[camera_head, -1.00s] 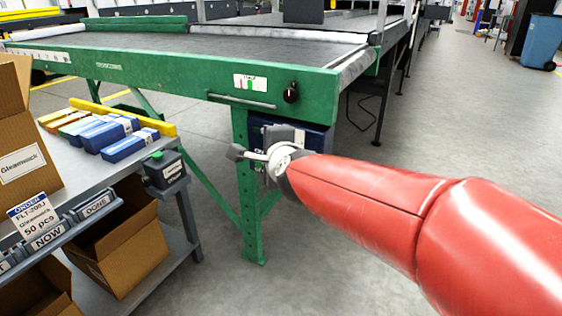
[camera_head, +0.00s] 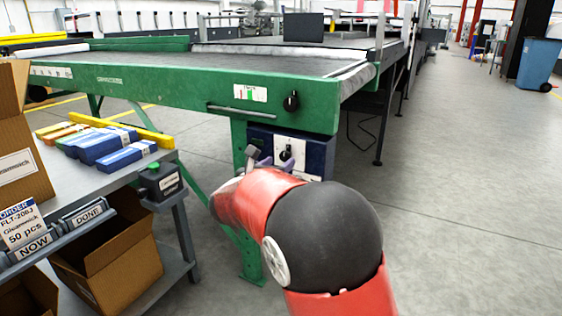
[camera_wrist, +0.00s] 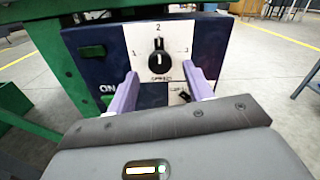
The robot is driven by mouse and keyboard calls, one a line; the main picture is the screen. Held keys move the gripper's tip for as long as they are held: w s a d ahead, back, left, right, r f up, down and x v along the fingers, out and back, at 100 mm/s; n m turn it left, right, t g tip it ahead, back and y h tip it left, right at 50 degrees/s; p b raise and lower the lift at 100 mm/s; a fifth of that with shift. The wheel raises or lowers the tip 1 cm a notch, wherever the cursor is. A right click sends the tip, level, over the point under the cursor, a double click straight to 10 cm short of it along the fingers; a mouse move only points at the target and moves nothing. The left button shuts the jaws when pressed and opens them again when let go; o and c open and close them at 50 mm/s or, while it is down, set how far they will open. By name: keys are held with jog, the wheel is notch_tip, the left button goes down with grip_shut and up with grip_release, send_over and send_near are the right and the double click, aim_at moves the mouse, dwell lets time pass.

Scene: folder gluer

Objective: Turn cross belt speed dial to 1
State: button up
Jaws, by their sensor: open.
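The speed dial (camera_wrist: 159,58) is a black knob on a white plate marked 1, 2 and 3, with "SPEED" beneath. Its white pointer line appears to point up at 2. The dial also shows in the head view (camera_head: 285,154), on the dark blue control box (camera_head: 318,152) under the green conveyor frame. My gripper (camera_wrist: 163,84) is open, its two purple fingers pointing at the panel below and to either side of the dial. Nothing is between the fingers, and they look apart from the knob. In the head view my gripper (camera_head: 258,160) is partly hidden by my wrist.
A second black knob (camera_head: 291,101) is on the green conveyor frame (camera_head: 200,88) above the box. A smaller knob (camera_wrist: 184,96) sits low on the panel, near the right finger. A grey bench (camera_head: 160,163) with cartons stands left.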

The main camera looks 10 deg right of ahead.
aim_at(285, 155)
jog(key=shift+x, duration=1.1)
jog(key=c, duration=0.9)
jog(key=shift+c, duration=0.2)
